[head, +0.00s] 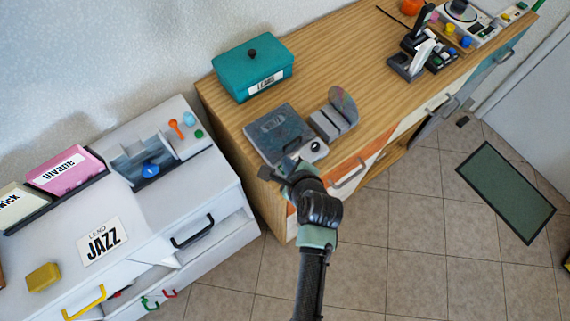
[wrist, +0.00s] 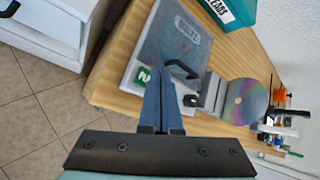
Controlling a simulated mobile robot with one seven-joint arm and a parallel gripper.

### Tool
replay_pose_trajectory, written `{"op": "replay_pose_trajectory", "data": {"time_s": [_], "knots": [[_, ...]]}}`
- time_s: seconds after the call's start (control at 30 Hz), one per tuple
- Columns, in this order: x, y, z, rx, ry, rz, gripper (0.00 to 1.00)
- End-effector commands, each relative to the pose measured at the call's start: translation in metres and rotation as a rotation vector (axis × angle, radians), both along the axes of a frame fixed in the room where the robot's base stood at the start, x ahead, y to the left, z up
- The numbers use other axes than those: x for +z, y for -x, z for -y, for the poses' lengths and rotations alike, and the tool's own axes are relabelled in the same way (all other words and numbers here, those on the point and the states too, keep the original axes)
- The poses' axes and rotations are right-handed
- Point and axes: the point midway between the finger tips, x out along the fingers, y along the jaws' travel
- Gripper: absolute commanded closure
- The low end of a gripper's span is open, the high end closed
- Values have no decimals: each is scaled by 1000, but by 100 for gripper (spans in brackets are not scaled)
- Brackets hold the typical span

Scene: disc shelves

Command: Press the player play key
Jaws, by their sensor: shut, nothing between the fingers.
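The player (head: 276,132), a flat grey unit with a dark clear lid, sits on the wooden cabinet top near its front left corner. It also shows in the wrist view (wrist: 178,40), with a black handle on the lid. A green key with a white mark (wrist: 142,77) is on the player's front strip, just left of my fingertips. A round knob (head: 316,146) is at the strip's other end. My gripper (head: 283,166) is shut and empty at the player's front edge; its fingertips (wrist: 160,70) overlap the strip between key and knob. I cannot tell whether they touch it.
A shiny disc (head: 343,103) stands in a grey holder right of the player. A teal lidded box (head: 252,68) is behind it. A white drawer unit (head: 165,205) stands at the left. More devices (head: 425,50) are at the far right.

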Motion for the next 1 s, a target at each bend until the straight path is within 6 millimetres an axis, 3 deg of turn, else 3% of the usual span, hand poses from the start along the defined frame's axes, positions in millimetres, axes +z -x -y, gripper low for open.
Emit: {"op": "replay_pose_trajectory", "data": {"time_s": [1.0], "knots": [[-12, 0, 0, 0, 0, 0, 100]]}}
